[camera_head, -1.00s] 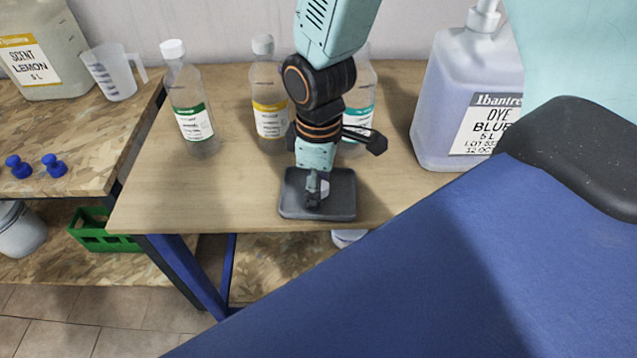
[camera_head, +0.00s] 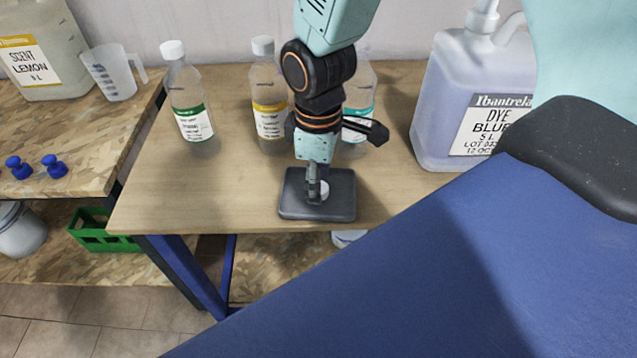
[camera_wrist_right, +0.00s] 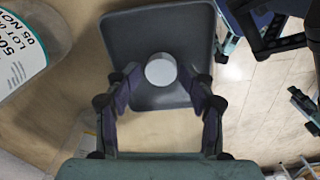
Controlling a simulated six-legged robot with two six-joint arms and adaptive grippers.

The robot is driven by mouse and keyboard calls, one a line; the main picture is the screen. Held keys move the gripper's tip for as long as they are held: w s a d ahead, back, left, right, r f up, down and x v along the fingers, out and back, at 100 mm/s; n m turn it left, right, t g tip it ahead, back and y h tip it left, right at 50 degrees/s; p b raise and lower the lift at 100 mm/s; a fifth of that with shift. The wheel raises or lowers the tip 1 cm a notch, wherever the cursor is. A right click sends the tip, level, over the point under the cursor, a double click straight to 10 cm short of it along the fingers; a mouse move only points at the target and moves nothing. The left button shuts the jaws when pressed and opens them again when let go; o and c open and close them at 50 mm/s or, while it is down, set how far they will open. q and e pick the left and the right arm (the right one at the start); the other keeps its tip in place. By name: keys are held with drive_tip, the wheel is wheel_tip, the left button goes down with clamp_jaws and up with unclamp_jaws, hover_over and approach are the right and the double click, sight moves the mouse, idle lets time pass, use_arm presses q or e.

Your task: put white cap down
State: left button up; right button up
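The white cap (camera_head: 324,188) sits on the dark grey tray (camera_head: 345,208) near the table's front edge. It also shows in the right wrist view as a white disc (camera_wrist_right: 160,70) on the tray (camera_wrist_right: 120,40). My right gripper (camera_wrist_right: 161,76) is open around the cap, with a gap between each fingertip and the cap's side. In the head view the right gripper (camera_head: 318,192) points down over the tray and partly hides the cap. My left gripper is in neither view.
Clear bottles with a green label (camera_head: 190,110), a yellow label (camera_head: 268,110) and a teal label (camera_head: 362,100) stand behind the tray. The large blue dye jug (camera_head: 455,110) stands to the right. The wooden table (camera_head: 170,195) is clear left of the tray.

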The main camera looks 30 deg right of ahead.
wheel_tip(320, 180, up, 12)
drive_tip(key=p, duration=0.3)
drive_tip(key=shift+f+p, duration=0.2)
drive_tip(key=shift+p, duration=0.1)
drive_tip(key=shift+s, duration=0.15)
